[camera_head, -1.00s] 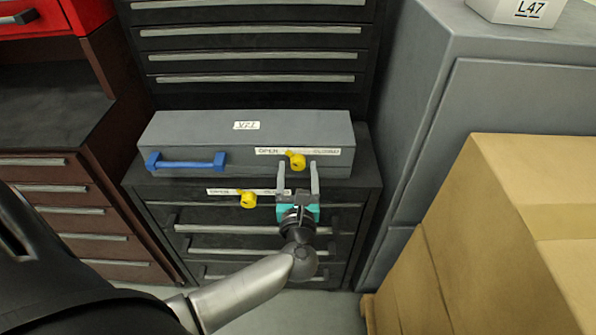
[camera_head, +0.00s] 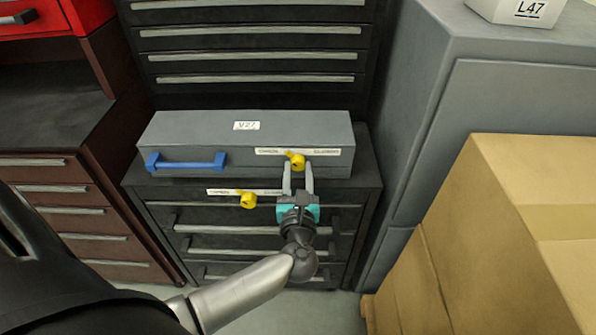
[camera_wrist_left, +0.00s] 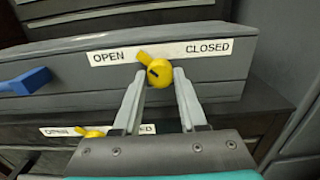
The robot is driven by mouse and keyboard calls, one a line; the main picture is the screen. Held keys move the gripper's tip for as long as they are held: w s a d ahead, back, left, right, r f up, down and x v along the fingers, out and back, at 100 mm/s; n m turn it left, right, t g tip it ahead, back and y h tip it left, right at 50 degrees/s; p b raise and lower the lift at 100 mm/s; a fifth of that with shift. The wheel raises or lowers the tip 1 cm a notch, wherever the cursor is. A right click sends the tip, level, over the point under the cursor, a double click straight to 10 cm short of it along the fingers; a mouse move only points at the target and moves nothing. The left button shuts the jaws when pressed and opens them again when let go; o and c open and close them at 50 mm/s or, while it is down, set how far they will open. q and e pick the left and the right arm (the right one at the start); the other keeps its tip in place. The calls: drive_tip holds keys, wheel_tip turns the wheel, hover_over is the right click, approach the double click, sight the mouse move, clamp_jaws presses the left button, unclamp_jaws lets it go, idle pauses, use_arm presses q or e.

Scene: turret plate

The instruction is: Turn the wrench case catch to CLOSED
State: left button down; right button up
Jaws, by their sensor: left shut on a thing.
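The grey wrench case (camera_head: 200,128) with a blue handle (camera_head: 187,162) lies on the dark drawer cabinet. Its yellow catch (camera_wrist_left: 158,74) sits on the front between the words OPEN and CLOSED on a white label (camera_wrist_left: 205,48). The catch's pointer tips up and left, toward OPEN. My left gripper (camera_head: 298,167) reaches up from below and is shut on the catch's round knob, one finger on each side, as the left wrist view also shows. My right gripper is not in view.
A second yellow catch (camera_head: 248,200) with its own label is on the cabinet (camera_head: 160,192) front below the case, left of my gripper. Cardboard boxes (camera_head: 470,230) stand at the right, before a grey cabinet (camera_head: 500,95). A brown drawer unit (camera_head: 45,190) is at the left.

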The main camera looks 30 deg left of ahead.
use_arm(q)
drive_tip(key=shift+m, duration=0.3)
drive_tip(key=m+p, duration=0.2)
drive_tip(key=m, duration=0.1)
drive_tip(key=shift+m, duration=0.3)
drive_tip(key=m+p, duration=0.2)
drive_tip(key=m, duration=0.2)
drive_tip(key=shift+m, duration=0.3)
drive_tip(key=m+p, duration=0.2)
drive_tip(key=m, duration=0.3)
drive_tip(key=shift+p, duration=0.3)
drive_tip(key=shift+m+p, duration=0.65)
drive_tip(key=shift+m, duration=1.45)
drive_tip(key=shift+c, duration=2.2)
unclamp_jaws()
